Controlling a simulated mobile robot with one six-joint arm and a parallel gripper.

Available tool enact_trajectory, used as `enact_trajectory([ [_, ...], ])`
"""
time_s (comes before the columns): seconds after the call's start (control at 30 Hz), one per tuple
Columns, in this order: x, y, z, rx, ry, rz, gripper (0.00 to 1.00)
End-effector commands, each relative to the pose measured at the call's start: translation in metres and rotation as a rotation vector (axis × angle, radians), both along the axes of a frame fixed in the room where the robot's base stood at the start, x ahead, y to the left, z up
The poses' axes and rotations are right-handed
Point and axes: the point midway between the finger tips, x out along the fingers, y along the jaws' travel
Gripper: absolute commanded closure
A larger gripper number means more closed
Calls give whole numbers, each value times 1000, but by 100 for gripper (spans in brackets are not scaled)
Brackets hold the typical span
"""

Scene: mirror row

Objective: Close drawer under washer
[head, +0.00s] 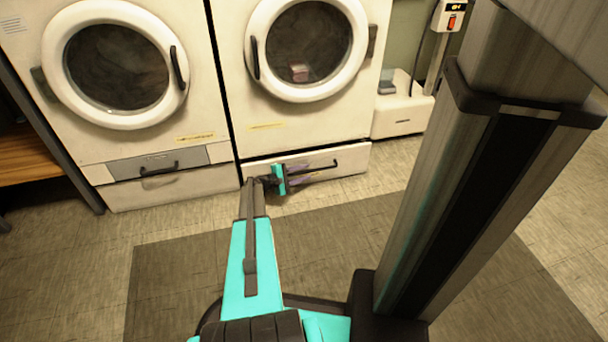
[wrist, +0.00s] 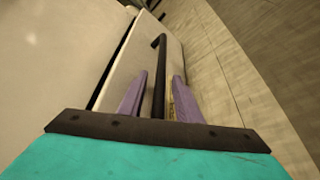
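The right washer (head: 310,118) stands above a low white drawer (head: 350,164) with a black bar handle (head: 328,165). In the wrist view, a dark gap runs between the washer body and the drawer front (wrist: 174,58); I cannot tell how far out the drawer is. My gripper (head: 308,172) is low at this drawer, at the left and middle of its handle. In the wrist view, its two purple fingers stand apart on either side of the handle (wrist: 159,62), with narrow space beside the bar. The handle's near part is hidden behind the gripper body.
A left washer (head: 60,135) has its own base drawer (head: 195,182) with a black handle. A white box (head: 402,120) stands right of the right washer. A dark mat (head: 180,270) lies on the tiled floor. A wooden shelf (head: 25,158) is at far left.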

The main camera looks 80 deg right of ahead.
Motion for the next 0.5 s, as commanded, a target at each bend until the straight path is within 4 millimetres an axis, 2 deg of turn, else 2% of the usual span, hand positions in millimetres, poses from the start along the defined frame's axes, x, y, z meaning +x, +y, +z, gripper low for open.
enact_trajectory([
  [0.33, -2, -2, 0, 0, 0, 0, 69],
  [0.37, -2, -2, 0, 0, 0, 0, 72],
  [0.5, -2, -2, 0, 0, 0, 0, 96],
])
